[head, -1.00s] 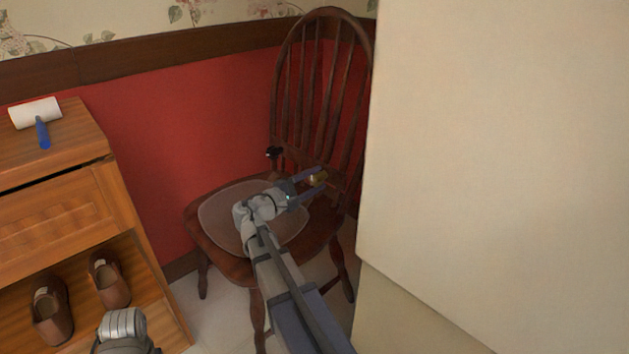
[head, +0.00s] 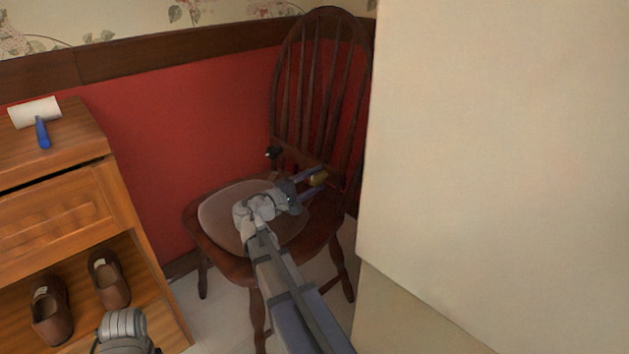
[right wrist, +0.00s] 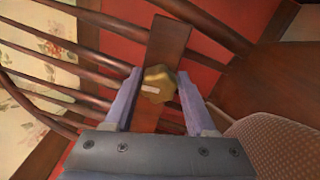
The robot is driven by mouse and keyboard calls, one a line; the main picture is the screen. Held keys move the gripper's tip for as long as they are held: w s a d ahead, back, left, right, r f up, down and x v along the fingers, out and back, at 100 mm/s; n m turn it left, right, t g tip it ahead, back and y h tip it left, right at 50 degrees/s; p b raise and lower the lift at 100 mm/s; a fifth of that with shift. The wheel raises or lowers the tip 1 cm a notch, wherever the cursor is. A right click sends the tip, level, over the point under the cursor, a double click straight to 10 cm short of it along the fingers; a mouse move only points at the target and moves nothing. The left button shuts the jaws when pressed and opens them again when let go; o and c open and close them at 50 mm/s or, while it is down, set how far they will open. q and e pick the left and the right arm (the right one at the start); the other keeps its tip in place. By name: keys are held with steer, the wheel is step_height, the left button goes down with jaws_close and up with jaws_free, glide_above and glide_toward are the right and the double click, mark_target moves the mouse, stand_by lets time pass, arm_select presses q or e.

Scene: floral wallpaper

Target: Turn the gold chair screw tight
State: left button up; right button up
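The gold chair screw (head: 317,178) sits low on the back of the dark wooden chair (head: 228,262). In the right wrist view the gold screw (right wrist: 158,84) is a lobed knob on a wooden slat. My right gripper (head: 308,183) reaches over the seat with one finger on each side of the screw. The screw's shaft is hidden. Only a grey part of my left arm shows at the bottom left; its fingers are out of view.
A black knob (head: 273,152) is on the left side of the chair back. A wooden cabinet (head: 60,215) with brown shoes and a lint roller (head: 38,115) stands at the left. A large pale panel (head: 490,150) blocks the right side, close to the chair.

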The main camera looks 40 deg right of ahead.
steer(key=o, duration=0.4)
steer(key=shift+c, duration=0.2)
steer(key=shift+s+a, duration=0.15)
steer(key=shift+a, duration=1.8)
steer(key=shift+s+a, duration=0.15)
steer(key=shift+a, duration=1.8)
